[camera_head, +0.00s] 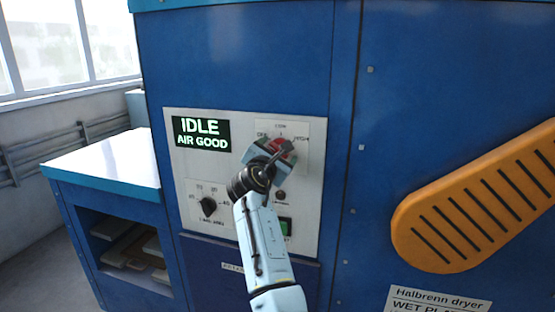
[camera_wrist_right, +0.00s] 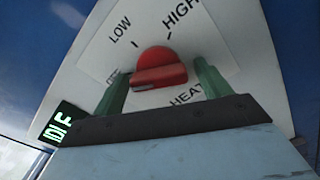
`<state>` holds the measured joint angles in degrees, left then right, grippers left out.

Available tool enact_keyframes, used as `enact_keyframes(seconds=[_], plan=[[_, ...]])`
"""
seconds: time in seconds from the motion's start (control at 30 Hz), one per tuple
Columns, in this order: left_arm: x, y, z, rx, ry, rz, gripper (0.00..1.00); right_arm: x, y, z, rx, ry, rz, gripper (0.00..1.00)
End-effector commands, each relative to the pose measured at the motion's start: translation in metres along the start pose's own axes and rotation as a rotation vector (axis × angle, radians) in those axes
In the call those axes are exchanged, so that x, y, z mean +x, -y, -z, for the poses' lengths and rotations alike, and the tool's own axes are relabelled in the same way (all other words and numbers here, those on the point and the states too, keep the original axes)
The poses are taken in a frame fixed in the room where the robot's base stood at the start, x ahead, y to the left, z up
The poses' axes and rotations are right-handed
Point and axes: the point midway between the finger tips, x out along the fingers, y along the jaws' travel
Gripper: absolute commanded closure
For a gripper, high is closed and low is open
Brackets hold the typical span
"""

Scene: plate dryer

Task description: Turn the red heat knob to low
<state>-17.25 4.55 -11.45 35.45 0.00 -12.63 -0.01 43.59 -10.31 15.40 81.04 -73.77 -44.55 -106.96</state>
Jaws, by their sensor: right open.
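The red heat knob (camera_head: 279,146) sits on the white control panel, partly hidden by my right gripper in the head view. The wrist view shows the knob (camera_wrist_right: 157,66) with its raised bar lying nearly crosswise, the left end towards the partly hidden OFF label. LOW (camera_wrist_right: 120,29) and HIGH (camera_wrist_right: 181,16) are printed beyond the knob. My right gripper (camera_wrist_right: 160,78) is open, its green fingers on either side of the knob with gaps to the bar. It also shows in the head view (camera_head: 272,156). My left gripper is out of view.
The display (camera_head: 201,134) reads IDLE and AIR GOOD. A black dial (camera_head: 208,206) is at the panel's lower left, and a green button (camera_head: 286,226) is below the knob. An orange slotted handle-like part (camera_head: 470,210) is at right.

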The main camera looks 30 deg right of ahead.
Motion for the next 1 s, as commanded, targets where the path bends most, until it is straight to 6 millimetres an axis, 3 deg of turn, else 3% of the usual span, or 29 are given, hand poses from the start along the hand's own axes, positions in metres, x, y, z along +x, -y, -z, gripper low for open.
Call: enact_keyframes(seconds=[0.33, 0.67, 1.0], plan=[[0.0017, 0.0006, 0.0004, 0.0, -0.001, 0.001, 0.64, 0.0038, -0.0001, -0.0006, 0.001, -0.001, 0.0, 0.24], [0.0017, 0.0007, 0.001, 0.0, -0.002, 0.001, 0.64, 0.0036, -0.0001, -0.0004, 0.001, -0.001, 0.0, 0.67], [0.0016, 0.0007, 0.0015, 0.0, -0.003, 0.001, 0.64, 0.0035, -0.0003, -0.0003, 0.047, 0.0, 0.0, 0.68]])
